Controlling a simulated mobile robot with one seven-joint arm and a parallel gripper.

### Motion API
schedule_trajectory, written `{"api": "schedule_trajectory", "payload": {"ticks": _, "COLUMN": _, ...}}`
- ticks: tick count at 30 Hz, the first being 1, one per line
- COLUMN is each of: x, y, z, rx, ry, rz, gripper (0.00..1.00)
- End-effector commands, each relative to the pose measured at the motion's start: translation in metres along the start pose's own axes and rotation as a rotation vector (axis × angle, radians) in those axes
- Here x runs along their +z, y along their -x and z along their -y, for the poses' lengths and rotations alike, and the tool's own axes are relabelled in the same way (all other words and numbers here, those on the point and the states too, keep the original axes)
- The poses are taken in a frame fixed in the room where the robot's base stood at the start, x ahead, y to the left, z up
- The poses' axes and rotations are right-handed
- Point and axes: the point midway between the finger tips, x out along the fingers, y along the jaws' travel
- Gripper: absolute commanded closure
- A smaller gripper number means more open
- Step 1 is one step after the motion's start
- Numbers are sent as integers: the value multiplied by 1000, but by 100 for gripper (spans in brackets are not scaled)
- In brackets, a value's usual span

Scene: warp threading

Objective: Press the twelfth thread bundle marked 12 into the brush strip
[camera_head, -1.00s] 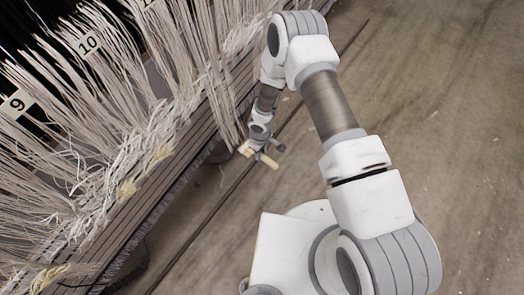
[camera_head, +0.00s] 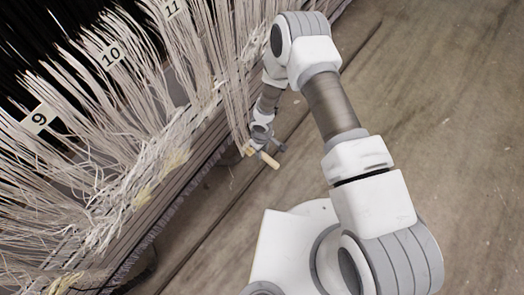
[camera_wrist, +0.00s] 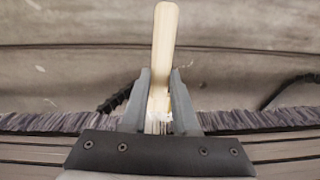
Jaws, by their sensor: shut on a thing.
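My gripper (camera_head: 262,146) is shut on a tool with a pale wooden handle (camera_head: 269,160). In the wrist view the handle (camera_wrist: 164,42) sticks out between the two grey fingers (camera_wrist: 160,80), and a pale brush-like end shows between them. The brush strip (camera_wrist: 270,119) runs across the wrist view on both sides of the fingers, with dark greyish bristles. Its middle part is hidden by the gripper. A hanging thread bundle (camera_head: 232,95) ends close beside my gripper in the head view; no label shows on it. I cannot see a label 12.
Thread bundles with labels 9 (camera_head: 39,119), 10 (camera_head: 110,56) and 11 (camera_head: 172,9) fan out at the left. Their loose ends lie along the ridged beam (camera_head: 190,158). The bare concrete floor (camera_head: 440,130) at the right is clear.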

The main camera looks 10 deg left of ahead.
Motion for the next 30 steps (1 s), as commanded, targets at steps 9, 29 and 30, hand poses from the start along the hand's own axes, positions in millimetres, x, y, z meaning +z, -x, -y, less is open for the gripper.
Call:
{"api": "schedule_trajectory", "payload": {"ticks": 9, "x": -2, "y": 0, "z": 0, "rx": 0, "ry": 0, "rz": -1, "gripper": 100}}
{"api": "schedule_trajectory", "payload": {"ticks": 29, "x": -19, "y": 0, "z": 2, "rx": 1, "ry": -1, "rz": -1, "gripper": 100}}
{"api": "schedule_trajectory", "payload": {"ticks": 30, "x": -20, "y": 0, "z": 2, "rx": 1, "ry": -1, "rz": -2, "gripper": 100}}
